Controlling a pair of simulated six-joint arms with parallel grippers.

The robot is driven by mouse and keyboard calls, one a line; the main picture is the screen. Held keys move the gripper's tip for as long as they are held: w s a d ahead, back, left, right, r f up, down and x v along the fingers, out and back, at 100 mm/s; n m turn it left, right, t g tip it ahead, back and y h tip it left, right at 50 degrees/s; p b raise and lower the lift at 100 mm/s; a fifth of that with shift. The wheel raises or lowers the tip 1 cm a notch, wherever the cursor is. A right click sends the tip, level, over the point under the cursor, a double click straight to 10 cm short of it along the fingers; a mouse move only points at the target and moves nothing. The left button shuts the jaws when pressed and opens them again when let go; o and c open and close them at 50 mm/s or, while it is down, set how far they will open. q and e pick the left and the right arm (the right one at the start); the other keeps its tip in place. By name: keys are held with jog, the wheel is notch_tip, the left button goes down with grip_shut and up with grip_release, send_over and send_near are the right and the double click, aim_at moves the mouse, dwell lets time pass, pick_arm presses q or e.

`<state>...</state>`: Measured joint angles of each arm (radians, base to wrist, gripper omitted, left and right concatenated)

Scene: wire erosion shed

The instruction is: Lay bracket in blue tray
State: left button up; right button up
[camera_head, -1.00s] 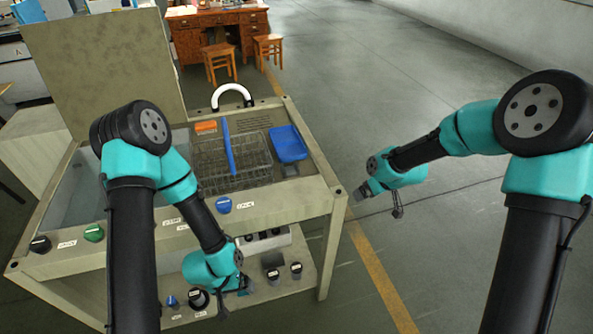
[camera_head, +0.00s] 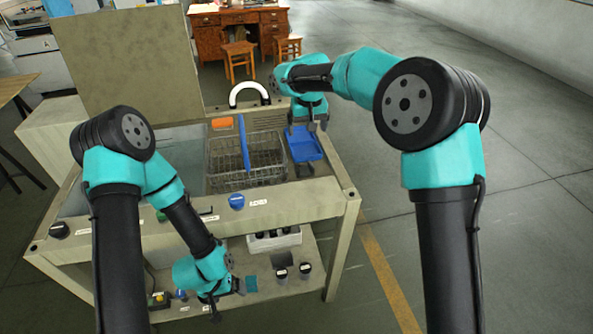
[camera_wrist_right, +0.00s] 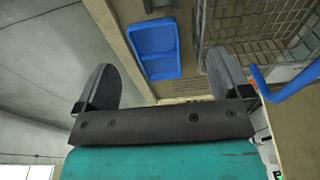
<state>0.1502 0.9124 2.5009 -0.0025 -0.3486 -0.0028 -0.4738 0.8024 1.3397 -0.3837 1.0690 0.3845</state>
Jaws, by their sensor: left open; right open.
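The blue tray (camera_head: 303,150) lies on the bench top right of the wire basket; it also shows in the right wrist view (camera_wrist_right: 153,50), with nothing visible inside. My right gripper (camera_head: 318,124) is over the tray's far right part in the head view. In its wrist view the open fingers (camera_wrist_right: 163,75) stand wide apart with nothing between them, the tray beyond. A small grey piece (camera_head: 304,170) sits at the tray's near edge; I cannot tell if it is the bracket. My left gripper (camera_head: 214,304) is open, low by the lower shelf.
The wire basket (camera_head: 222,172) with a blue handle (camera_head: 244,143) stands left of the tray. An orange piece (camera_head: 222,123) is behind it. A white curved handle (camera_head: 250,88) rises at the back. Knobs line the bench front; dark items (camera_head: 281,259) sit on the lower shelf.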

dwell(0.3)
send_over(304, 170)
notch_tip(304, 170, down, 12)
jog(key=shift+w+d+f, duration=0.1)
jog(key=shift+w, duration=0.05)
dwell(0.3)
jog(key=shift+f, duration=2.55)
jog(key=c, duration=1.3)
jog(key=shift+r, duration=0.15)
